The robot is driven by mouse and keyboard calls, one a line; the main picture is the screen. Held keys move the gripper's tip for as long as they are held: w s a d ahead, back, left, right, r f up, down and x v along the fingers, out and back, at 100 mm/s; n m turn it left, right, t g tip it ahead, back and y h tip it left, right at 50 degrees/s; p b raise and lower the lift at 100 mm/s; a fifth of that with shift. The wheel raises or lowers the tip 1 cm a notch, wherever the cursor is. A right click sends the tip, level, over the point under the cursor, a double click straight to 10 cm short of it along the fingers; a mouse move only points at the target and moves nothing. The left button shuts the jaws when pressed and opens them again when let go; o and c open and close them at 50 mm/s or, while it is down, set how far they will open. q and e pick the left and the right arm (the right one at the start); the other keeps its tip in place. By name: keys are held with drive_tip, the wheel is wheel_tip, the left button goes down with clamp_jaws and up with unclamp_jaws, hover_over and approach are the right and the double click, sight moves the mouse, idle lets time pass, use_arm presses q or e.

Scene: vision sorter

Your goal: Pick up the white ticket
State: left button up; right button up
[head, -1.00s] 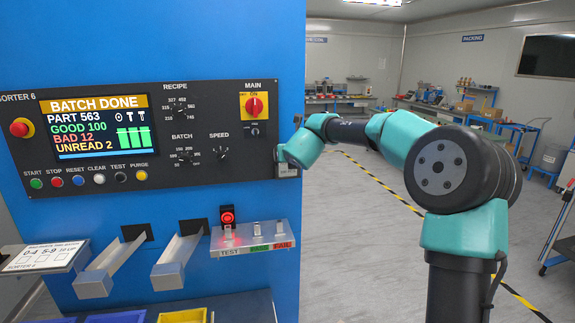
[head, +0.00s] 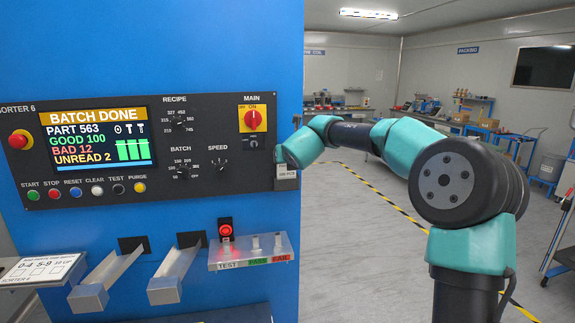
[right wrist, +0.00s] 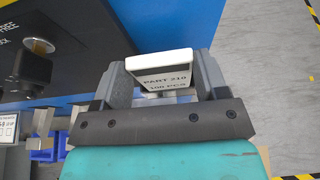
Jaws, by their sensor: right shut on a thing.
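The white ticket (right wrist: 161,72) is a small white block with a dark stripe, printed "PART 210" and "100 PCS" in the right wrist view. My right gripper (right wrist: 162,84) is shut on it, with one grey finger at each side. In the head view the ticket (head: 286,174) shows at the right edge of the black control panel, just below my teal wrist. Whether it still touches the panel cannot be told. My left gripper is not in view.
The black control panel (head: 150,197) on the blue machine carries a screen (head: 98,138), knobs and several buttons. Open floor (head: 350,260) lies to the right.

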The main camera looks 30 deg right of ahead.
drive_tip(key=f+v, duration=0.2)
drive_tip(key=v, duration=0.7)
drive_tip(key=s+f+v, duration=0.1)
drive_tip(key=f+v, duration=0.1)
drive_tip(key=v, duration=0.8)
drive_tip(key=shift+s+a, duration=0.35)
drive_tip(key=shift+s, duration=0.2)
drive_tip(key=shift+w+f, duration=0.1)
drive_tip(key=shift+w, duration=0.05)
